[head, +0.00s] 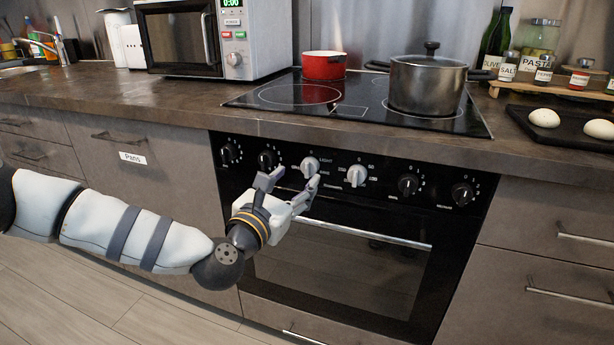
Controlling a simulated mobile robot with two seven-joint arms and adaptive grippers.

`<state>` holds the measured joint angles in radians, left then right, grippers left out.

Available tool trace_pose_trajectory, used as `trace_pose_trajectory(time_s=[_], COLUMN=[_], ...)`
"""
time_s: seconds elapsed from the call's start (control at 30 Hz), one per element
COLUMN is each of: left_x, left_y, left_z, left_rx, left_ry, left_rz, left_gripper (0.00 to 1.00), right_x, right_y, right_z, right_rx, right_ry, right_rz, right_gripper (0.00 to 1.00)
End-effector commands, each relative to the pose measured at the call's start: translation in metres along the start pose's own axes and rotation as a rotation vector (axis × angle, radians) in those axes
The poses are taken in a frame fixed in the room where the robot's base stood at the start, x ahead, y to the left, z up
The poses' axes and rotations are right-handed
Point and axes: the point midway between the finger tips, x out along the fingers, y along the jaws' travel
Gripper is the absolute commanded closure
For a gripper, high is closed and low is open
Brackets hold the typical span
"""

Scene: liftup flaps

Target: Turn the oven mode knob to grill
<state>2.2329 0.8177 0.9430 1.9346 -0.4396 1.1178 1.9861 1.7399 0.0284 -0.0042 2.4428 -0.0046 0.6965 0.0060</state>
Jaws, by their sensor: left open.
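The black oven (340,270) is set in the counter front, with a row of knobs on its panel. Two knobs in the middle are silver: a left silver knob (309,167) and a right silver knob (356,175). Black knobs sit on either side of them. The panel lettering is too small to tell which mode is set. My left gripper (294,181) is open in front of the panel. Its right fingertip is just below the left silver knob, and its other fingertip is to the left of that knob. I cannot tell whether it touches the knob. My right gripper is not in view.
The oven's bar handle (367,235) runs below the panel, close to my gripper. Above are a cooktop (350,108) with a steel lidded pot (427,84) and a red pot (323,65). A microwave (215,40) stands left; a baking tray (575,140) lies right.

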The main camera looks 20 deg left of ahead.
Motion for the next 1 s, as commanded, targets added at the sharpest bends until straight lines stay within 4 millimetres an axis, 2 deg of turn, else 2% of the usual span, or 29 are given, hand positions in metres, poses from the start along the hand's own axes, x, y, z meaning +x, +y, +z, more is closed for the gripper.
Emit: trace_pose_trajectory(time_s=[0.1,0.23,0.37,0.57,0.8,1.0], left_x=[0.026,0.045,0.052,0.052,0.052,0.051], left_y=[-0.001,-0.001,-0.001,-0.001,-0.001,-0.001], left_z=[-0.001,-0.002,-0.002,-0.002,-0.002,-0.002], left_rx=[0.002,0.002,0.001,0.001,0.002,0.009], left_ry=[0.001,0.002,0.003,0.004,0.004,0.005], left_rz=[-0.001,-0.001,-0.002,-0.002,-0.003,-0.003], left_gripper=[0.5,0.5,0.5,0.5,0.98,0.98], right_x=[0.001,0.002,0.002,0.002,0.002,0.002], right_y=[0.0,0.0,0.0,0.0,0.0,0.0], right_z=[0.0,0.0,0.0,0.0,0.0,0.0], right_rx=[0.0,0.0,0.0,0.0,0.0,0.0], right_ry=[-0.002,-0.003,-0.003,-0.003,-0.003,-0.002], right_rz=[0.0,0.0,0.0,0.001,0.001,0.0], right_gripper=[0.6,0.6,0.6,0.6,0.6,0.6])
